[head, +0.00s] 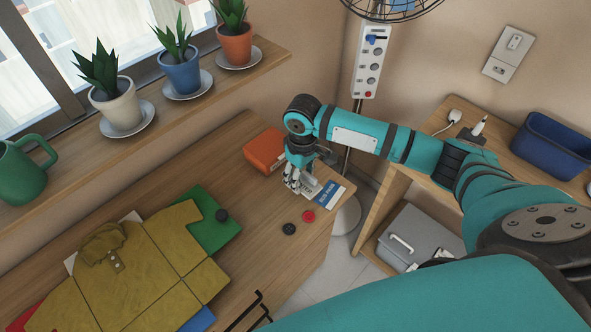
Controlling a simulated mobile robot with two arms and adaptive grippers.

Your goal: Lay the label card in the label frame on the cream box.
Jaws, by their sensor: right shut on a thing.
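The label card (330,193), blue and white with small print, is at the right end of the wooden table. My right gripper (302,190) points down beside the card's left end and is shut on it; the fingers hide that end. I cannot tell whether the card touches the table top. I cannot make out a cream box or a label frame in this view. My left gripper is not in view.
An orange box (266,150) stands just behind my right gripper. A red button (309,216) and a dark button (289,229) lie in front of it. A mustard shirt (145,270) and green cloth (212,222) cover the table's left part. A grey case (408,236) sits low at right.

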